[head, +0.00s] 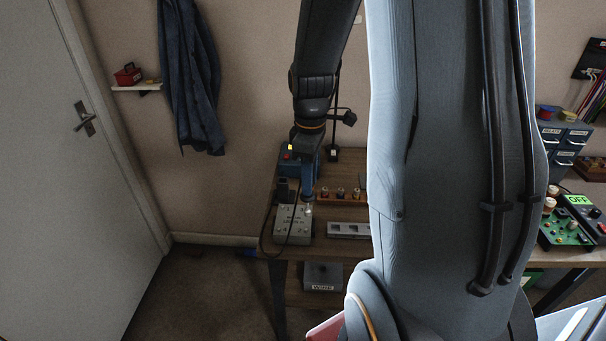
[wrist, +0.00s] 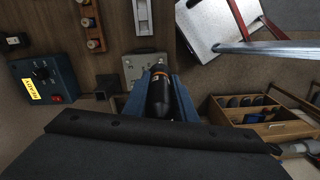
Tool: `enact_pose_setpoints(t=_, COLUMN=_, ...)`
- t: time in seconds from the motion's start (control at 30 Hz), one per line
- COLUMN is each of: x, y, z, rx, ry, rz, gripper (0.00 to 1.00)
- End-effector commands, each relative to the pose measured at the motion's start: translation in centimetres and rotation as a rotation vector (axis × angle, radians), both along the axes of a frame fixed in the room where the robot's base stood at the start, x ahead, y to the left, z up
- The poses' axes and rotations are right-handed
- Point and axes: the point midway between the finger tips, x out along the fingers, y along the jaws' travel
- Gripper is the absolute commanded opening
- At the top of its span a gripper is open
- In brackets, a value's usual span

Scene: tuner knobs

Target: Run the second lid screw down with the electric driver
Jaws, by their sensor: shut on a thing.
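My gripper (head: 308,178) points down over the left end of the bench in the head view. It is shut on the electric driver (wrist: 159,95), a black body with an orange ring, seen between the blue fingers in the wrist view. The driver's lower end is over the right part of the grey box lid (head: 292,231). The lid also shows in the wrist view (wrist: 135,66), partly hidden by the driver. Small dots mark the lid. I cannot tell which are screws, or whether the bit touches one.
A blue control box (wrist: 45,78) with a yellow label stands at the bench's back left. A wooden rack (head: 343,200) with several small parts and a grey slotted tray (head: 346,230) lie right of the lid. A dark cable loops beside the lid. My arm hides the bench's middle.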

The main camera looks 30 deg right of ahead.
Motion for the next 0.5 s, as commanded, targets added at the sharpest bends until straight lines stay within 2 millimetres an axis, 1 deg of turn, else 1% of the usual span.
enact_pose_setpoints(t=0.1, x=0.2, y=0.4, z=-0.9, rx=0.000, ry=0.000, rz=0.009, gripper=0.02)
enact_pose_setpoints(t=0.4, x=0.4, y=0.7, z=-3.8, rx=-0.002, ry=0.001, rz=0.011, gripper=0.02)
enact_pose_setpoints(t=0.5, x=0.4, y=0.7, z=-4.4, rx=-0.002, ry=0.002, rz=0.010, gripper=0.02)
